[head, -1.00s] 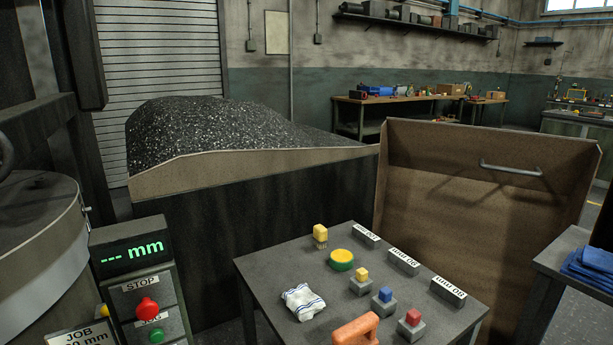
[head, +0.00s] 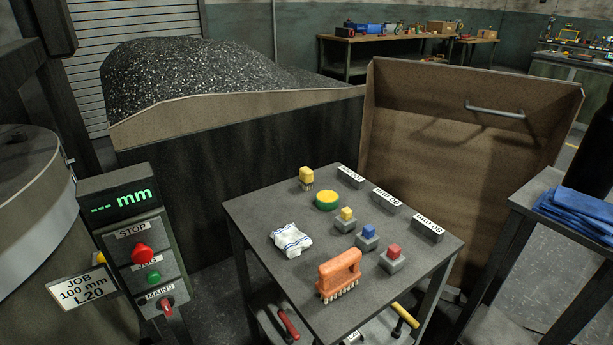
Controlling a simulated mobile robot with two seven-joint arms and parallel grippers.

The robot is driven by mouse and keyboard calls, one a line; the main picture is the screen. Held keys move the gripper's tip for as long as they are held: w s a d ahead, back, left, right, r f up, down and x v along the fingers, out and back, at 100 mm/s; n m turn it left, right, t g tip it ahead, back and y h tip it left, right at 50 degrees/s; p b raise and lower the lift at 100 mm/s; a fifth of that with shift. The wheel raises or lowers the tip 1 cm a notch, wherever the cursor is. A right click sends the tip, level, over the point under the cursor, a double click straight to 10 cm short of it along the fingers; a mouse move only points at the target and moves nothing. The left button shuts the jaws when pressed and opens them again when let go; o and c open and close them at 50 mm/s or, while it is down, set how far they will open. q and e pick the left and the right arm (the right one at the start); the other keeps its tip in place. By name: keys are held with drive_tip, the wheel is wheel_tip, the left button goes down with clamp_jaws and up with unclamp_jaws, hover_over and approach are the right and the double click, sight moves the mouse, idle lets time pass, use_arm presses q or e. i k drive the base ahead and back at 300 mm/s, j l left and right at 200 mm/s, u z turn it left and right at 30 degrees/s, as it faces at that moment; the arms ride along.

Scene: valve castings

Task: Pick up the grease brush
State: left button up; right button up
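Two brushes stand bristles down on the small grey table (head: 257,212). One is a small yellow-topped brush (head: 306,177) with pale bristles, near the table's back left corner. The other is a larger orange brush (head: 339,273) with a loop handle and pale bristle tufts, near the front edge. I cannot tell by looks alone which one is the grease brush. Neither brush is held or covered. Neither of my grippers is in view.
Tools, one red-handled (head: 288,323), lie below. A control box (head: 135,245) stands left; blue cloths (head: 575,212) lie right.

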sight(305, 178)
drive_tip(key=u, duration=1.9)
drive_tip(key=z, duration=1.95)
drive_tip(key=i+j+z, duration=0.15)
drive_tip(key=j, duration=0.2)
drive_tip(key=i+j+z, duration=0.1)
drive_tip(key=j, duration=0.2)
drive_tip(key=i+j+z, duration=0.15)
drive_tip(key=j, duration=0.25)
drive_tip(key=j+z, duration=0.15)
drive_tip(key=j, duration=0.2)
drive_tip(key=i, duration=0.05)
